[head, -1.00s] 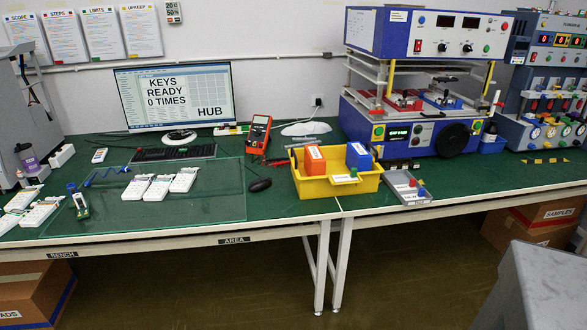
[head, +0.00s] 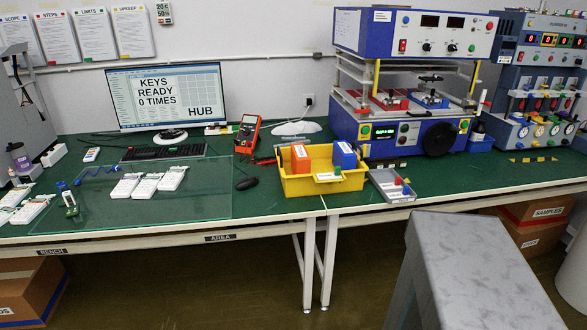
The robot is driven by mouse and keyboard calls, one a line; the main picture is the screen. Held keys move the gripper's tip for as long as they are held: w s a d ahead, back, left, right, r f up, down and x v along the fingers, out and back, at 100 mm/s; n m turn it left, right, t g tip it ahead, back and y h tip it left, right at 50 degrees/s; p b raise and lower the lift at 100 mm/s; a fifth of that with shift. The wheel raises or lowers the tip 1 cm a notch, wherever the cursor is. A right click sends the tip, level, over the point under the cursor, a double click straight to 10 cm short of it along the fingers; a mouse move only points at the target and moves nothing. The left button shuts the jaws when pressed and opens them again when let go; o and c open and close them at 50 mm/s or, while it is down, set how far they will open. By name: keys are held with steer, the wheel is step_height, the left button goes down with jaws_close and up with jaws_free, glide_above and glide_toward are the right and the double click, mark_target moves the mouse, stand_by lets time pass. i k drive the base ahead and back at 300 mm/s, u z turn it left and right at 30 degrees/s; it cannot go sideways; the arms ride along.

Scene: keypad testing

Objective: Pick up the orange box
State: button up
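The orange box (head: 300,158) stands upright in the left part of a yellow bin (head: 305,186) near the front edge of the green bench. It has a white label on top, and its lower part is hidden by the bin's front wall. A blue box (head: 344,155) stands in the same bin to its right, with a gap between them. My gripper is not in view.
A grey tray (head: 391,188) with small coloured parts sits right of the bin. A black mouse (head: 247,183) and red multimeter (head: 247,133) lie left. A blue test machine (head: 405,125) stands behind. A tall grey block (head: 470,270) rises in the right foreground.

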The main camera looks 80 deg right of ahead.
mark_target(300, 159)
steer(key=u, duration=0.15)
steer(key=k, duration=1.15)
steer(key=z, duration=0.55)
